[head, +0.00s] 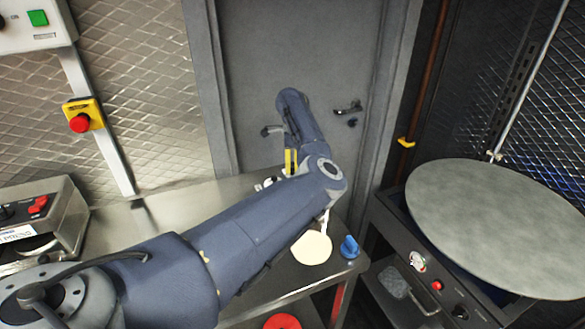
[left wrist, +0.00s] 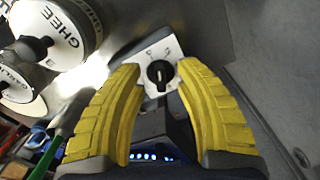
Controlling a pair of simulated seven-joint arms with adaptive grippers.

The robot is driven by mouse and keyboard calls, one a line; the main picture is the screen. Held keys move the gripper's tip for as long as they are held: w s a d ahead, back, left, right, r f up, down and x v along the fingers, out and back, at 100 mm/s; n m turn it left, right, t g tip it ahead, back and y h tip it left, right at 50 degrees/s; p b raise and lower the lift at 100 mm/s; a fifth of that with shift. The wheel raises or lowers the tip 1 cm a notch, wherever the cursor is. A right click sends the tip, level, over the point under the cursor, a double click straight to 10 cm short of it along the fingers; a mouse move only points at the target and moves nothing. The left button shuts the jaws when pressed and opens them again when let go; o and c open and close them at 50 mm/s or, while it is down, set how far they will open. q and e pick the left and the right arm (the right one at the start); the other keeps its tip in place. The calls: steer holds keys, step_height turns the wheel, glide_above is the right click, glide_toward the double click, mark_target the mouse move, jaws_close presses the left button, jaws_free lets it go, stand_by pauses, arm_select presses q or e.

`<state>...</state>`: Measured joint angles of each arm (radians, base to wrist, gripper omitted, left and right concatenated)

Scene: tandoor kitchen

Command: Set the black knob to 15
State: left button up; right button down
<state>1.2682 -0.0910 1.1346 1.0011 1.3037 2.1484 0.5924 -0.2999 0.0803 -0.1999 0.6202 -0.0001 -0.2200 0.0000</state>
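In the left wrist view a black knob (left wrist: 159,74) sits on a small white plate with faint marks too small to read. A light line shows on the knob; I cannot tell its setting. My left gripper (left wrist: 160,66) is open, its two yellow fingers either side of the knob in the picture, with no visible contact. In the head view the yellow fingers of my left gripper (head: 290,162) show in front of the grey door, beyond the arm's bend; this knob cannot be made out there. My right gripper is not in view.
A white container marked GHEE (left wrist: 60,35) stands close left of the fingers in the wrist view. In the head view a blue object (head: 349,247) and a pale round disc (head: 312,248) lie near the steel table's edge. A large round grey plate (head: 500,225) is at right.

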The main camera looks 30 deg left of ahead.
arm_select(q)
steer(key=shift+f, duration=0.6)
steer(key=shift+c, duration=0.2)
jaws_close()
